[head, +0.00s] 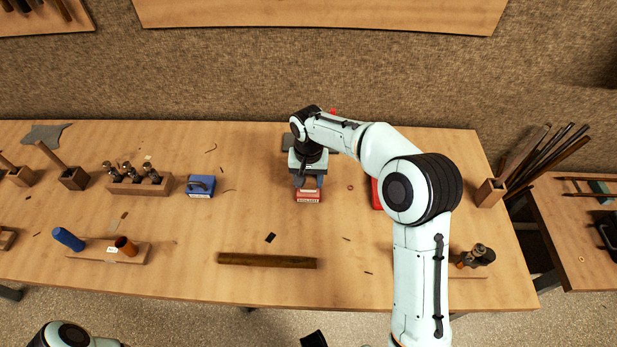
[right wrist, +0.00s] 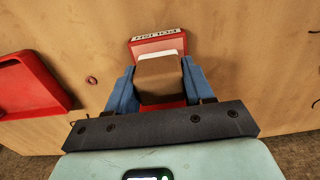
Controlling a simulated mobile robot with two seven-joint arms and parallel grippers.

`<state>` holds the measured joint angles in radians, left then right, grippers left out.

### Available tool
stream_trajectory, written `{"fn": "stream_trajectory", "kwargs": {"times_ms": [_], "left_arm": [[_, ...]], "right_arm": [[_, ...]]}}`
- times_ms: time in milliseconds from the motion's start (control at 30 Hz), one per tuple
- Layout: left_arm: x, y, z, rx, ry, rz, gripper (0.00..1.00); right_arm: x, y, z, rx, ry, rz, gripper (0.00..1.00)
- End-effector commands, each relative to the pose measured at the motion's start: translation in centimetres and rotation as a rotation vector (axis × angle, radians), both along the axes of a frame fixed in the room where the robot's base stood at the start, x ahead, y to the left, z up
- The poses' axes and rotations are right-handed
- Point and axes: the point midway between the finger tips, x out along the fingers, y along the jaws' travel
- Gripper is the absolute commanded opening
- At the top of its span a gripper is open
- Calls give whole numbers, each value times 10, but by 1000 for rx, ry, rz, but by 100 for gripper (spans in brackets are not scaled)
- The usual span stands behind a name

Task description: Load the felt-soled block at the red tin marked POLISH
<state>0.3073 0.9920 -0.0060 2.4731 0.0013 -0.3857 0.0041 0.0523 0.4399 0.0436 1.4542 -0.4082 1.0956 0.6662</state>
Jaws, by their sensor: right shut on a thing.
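My right gripper (head: 308,184) points down over the red tin (head: 308,197) near the middle of the bench. In the right wrist view its blue fingers (right wrist: 159,88) are shut on a brown block (right wrist: 160,78). A pale strip (right wrist: 173,55) shows at the block's far edge. The red tin (right wrist: 146,47) lies beneath the block, its POLISH label reading upside down there. The block hides most of the tin's inside, and I cannot tell whether its sole touches.
A red tray (right wrist: 30,85) lies to the right of the tin in the head view, partly behind my arm. A blue box (head: 201,187) and a wooden rack (head: 139,184) stand to the left. A brown bar (head: 267,260) lies in front. Bare bench surrounds the tin.

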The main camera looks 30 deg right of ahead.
Motion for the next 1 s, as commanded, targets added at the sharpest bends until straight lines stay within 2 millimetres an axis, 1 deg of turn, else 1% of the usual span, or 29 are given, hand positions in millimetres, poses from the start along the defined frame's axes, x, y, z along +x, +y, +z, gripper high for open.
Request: {"fn": "stream_trajectory", "kwargs": {"times_ms": [567, 1000], "left_arm": [[0, 0, 1, 0, 0, 0, 43], [-1, 0, -2, 0, 1, 0, 43]], "right_arm": [[0, 0, 1, 0, 0, 0, 28], [0, 0, -5, 1, 1, 0, 28]]}}
